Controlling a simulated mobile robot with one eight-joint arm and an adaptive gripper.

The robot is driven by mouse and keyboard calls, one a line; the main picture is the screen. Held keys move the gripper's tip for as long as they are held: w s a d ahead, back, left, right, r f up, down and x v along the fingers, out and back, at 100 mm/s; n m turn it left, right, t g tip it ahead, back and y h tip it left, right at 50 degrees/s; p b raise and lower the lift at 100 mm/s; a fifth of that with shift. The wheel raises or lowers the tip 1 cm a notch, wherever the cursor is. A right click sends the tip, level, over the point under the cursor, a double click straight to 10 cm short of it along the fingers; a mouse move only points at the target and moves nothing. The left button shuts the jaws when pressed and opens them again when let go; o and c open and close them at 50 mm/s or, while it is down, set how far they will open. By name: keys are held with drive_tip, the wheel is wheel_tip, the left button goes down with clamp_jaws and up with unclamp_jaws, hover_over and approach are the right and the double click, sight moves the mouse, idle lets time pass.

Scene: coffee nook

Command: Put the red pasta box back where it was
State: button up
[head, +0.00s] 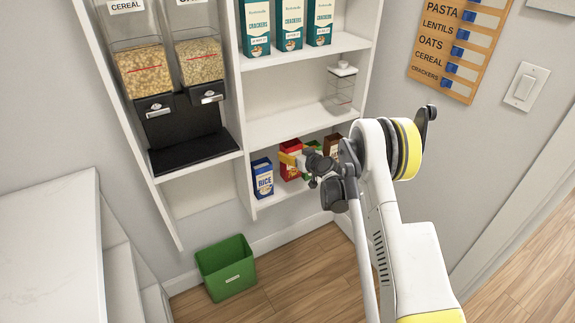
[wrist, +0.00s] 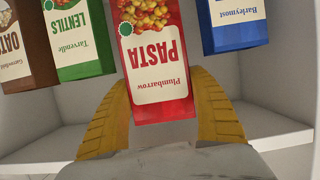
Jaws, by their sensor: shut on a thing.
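The red pasta box (head: 290,146) is in the lowest shelf compartment, between the blue rice box (head: 262,178) and the green lentils box (head: 312,146). In the wrist view the red pasta box (wrist: 155,85) appears upside down, with its PASTA label facing me. My gripper (head: 291,158) reaches into the compartment, and its yellow fingers (wrist: 162,78) are on both sides of the red box, shut on it. The box's base is partly hidden by my gripper, so I cannot tell whether it touches the shelf.
A brown oats box (head: 333,143) stands at the right end of the row. Teal crackers boxes (head: 289,25) stand on a higher shelf, with a clear jar (head: 341,88) below them. A green bin (head: 226,268) is on the floor; cereal dispensers (head: 146,75) hang left.

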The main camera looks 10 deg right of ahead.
drive_tip(key=w+f+b, duration=0.1)
drive_tip(key=f, duration=0.1)
drive_tip(key=f+b, duration=0.1)
drive_tip(key=f, duration=0.1)
drive_tip(key=w+a+f+b, duration=0.1)
drive_tip(key=f+b, duration=0.1)
drive_tip(key=f, duration=0.1)
drive_tip(key=shift+w, duration=0.5)
drive_tip(key=shift+f, duration=0.1)
drive_tip(key=o, duration=1.4)
